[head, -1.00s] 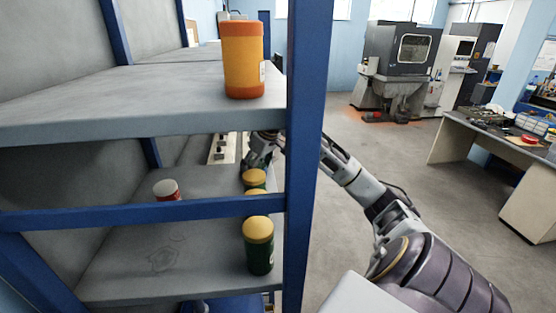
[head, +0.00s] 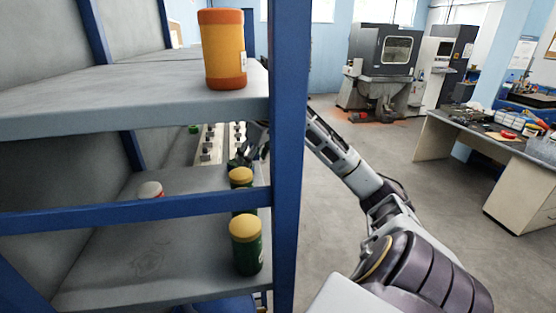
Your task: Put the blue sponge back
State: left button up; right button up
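I cannot make out a blue sponge in the head view. My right arm comes in from the lower right and reaches behind the blue shelf post. Its gripper (head: 252,148) shows small and dark just left of the post, beyond the green jars. The post and the upper shelf hide part of it, so I cannot tell whether it is open, shut or holding anything. My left gripper is not in view.
A blue-framed rack with grey shelves (head: 110,265) fills the left. A cluttered workbench (head: 470,137) stands right. Open floor (head: 410,165) lies between.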

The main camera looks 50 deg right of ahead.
jog(key=s+b, duration=0.3)
jog(key=s, duration=0.6)
jog(key=shift+s+d, duration=0.2)
jog(key=shift+d, duration=0.2)
dwell(1.0)
jog(key=shift+s, duration=0.1)
